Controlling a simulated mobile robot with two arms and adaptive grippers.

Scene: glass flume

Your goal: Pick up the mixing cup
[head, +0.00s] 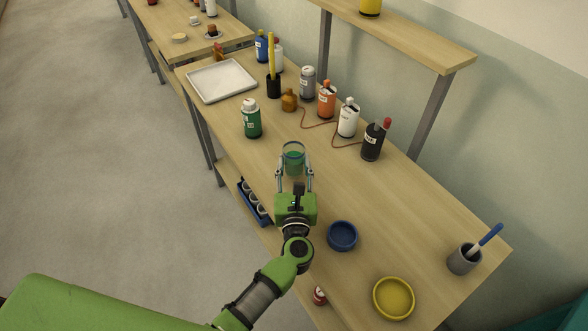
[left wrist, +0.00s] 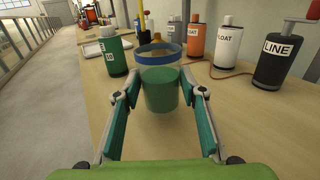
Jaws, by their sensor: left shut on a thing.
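The mixing cup (head: 293,158) is a clear cup with a blue rim band and green lower part. It stands upright between the fingers of my left gripper (head: 294,178), which is shut on it. In the left wrist view the cup (left wrist: 159,82) sits between the two fingertips of the gripper (left wrist: 160,97), in front of the row of bottles. I cannot tell for certain whether its base touches the bench. My right gripper is not in view.
A green bottle (head: 252,118) stands left of the cup. Orange (head: 326,100), white (head: 348,118) and black (head: 373,140) bottles stand behind, with a red cord. Blue (head: 342,236) and yellow (head: 393,298) bowls and a grey pot (head: 464,259) are on the right.

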